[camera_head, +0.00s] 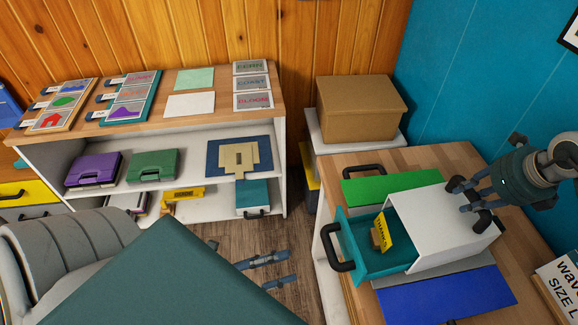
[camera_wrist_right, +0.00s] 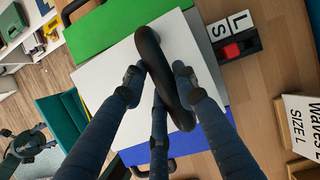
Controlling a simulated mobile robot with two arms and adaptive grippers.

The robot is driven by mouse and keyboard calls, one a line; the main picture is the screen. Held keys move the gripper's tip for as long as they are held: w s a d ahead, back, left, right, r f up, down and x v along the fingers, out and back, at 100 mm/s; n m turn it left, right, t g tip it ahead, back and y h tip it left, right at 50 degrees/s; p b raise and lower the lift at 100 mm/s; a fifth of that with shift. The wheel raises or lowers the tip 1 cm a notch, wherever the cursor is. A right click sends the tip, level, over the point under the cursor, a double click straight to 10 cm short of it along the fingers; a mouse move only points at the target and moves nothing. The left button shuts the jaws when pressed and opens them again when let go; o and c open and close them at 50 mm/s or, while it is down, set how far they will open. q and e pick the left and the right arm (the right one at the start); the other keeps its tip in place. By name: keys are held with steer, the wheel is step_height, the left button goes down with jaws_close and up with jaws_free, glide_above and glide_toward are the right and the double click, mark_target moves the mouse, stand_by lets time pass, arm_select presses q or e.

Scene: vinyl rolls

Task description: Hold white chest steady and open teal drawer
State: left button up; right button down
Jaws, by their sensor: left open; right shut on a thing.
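The white chest (camera_head: 440,215) lies on the wooden table between a green and a blue panel. Its teal drawer (camera_head: 365,262) stands pulled out toward the left, with a black handle (camera_head: 342,248) on its front. A yellow card and a small brown object (camera_head: 380,234) sit inside. My right gripper (camera_head: 480,205) is shut on the black handle (camera_wrist_right: 160,70) of the white chest, at the end away from the drawer; the chest and part of the drawer show in the wrist view. My left gripper (camera_head: 268,270) is open and empty, left of the drawer handle and apart from it.
A cardboard box (camera_head: 358,108) stands behind the table. A low shelf (camera_head: 190,118) with cards and cases stands at the back left. A signed box (camera_head: 560,285) is at the right table edge. Floor shows between shelf and table.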

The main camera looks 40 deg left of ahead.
steer(key=shift+s, duration=0.1)
stand_by(1.1)
steer(key=c, duration=1.3)
jaws_free()
steer(key=shift+r, duration=0.1)
steer(key=v, duration=1.2)
steer(key=o, duration=0.5)
